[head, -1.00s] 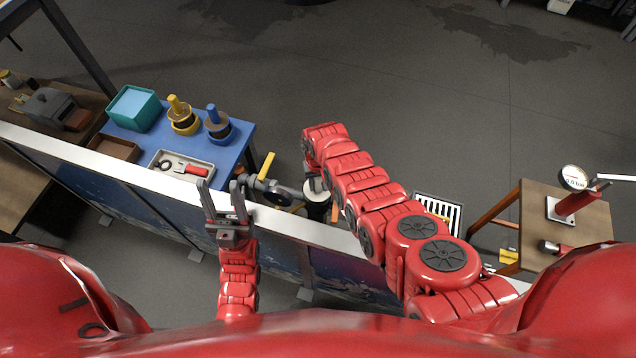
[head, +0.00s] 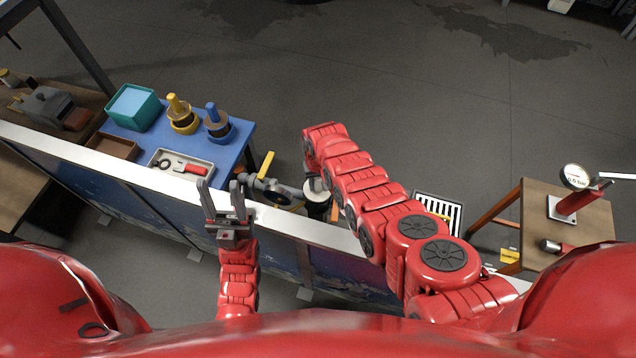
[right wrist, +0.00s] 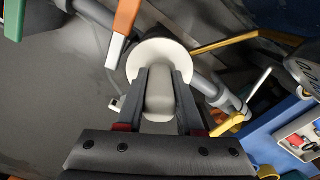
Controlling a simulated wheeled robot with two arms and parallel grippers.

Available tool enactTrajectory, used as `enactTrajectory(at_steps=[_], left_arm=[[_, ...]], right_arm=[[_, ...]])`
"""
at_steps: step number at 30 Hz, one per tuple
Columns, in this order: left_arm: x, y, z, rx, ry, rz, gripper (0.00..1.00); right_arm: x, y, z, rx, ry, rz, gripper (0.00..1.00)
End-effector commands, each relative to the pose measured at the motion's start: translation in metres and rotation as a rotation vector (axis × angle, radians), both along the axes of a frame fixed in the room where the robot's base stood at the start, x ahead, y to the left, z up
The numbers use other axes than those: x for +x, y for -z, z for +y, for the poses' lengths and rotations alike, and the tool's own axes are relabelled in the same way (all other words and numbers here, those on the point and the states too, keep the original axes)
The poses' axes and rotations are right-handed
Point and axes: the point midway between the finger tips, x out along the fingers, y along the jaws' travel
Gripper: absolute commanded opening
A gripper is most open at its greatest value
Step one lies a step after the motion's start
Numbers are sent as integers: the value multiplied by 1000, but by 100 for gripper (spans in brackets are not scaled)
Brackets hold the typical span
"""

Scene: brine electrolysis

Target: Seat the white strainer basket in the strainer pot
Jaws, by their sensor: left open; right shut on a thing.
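The white strainer basket (right wrist: 160,50) shows in the right wrist view as a round white disc with a pale upright grip. My right gripper (right wrist: 160,76) is shut on that grip. In the head view the basket's white top (head: 318,194) shows beside my right forearm, over a dark round body, apparently the strainer pot (head: 318,211). The disc hides the pot's mouth, so I cannot tell whether the basket is inside or just above it. My left gripper (head: 219,186) is open and empty, over the pale barrier rail, left of the pot.
Grey piping with a yellow-handled valve (head: 267,165) adjoins the pot on the left. A blue table (head: 233,160) holds a grey tray (head: 207,182), a teal bin (head: 133,107) and yellow and blue spool-like parts. A wooden gauge table (head: 590,225) stands at right.

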Motion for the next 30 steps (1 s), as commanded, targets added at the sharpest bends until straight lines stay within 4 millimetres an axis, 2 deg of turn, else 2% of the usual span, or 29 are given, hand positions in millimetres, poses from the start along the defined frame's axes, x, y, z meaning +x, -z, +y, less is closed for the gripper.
enactTrajectory(at_steps=[10, 26, 27, 30], left_arm=[[0, 10, 0, 0, 0, 0, 50], [0, 10, 0, 0, 0, 0, 50], [0, 10, 0, 0, 0, 0, 50], [0, 10, 0, 0, 0, 0, 50]], right_arm=[[0, 9, 0, 0, 0, -1, 0], [0, 10, 0, 0, 0, 0, 0], [0, 10, 0, 0, 0, -1, 38], [0, 10, 0, 0, 0, -1, 56]])
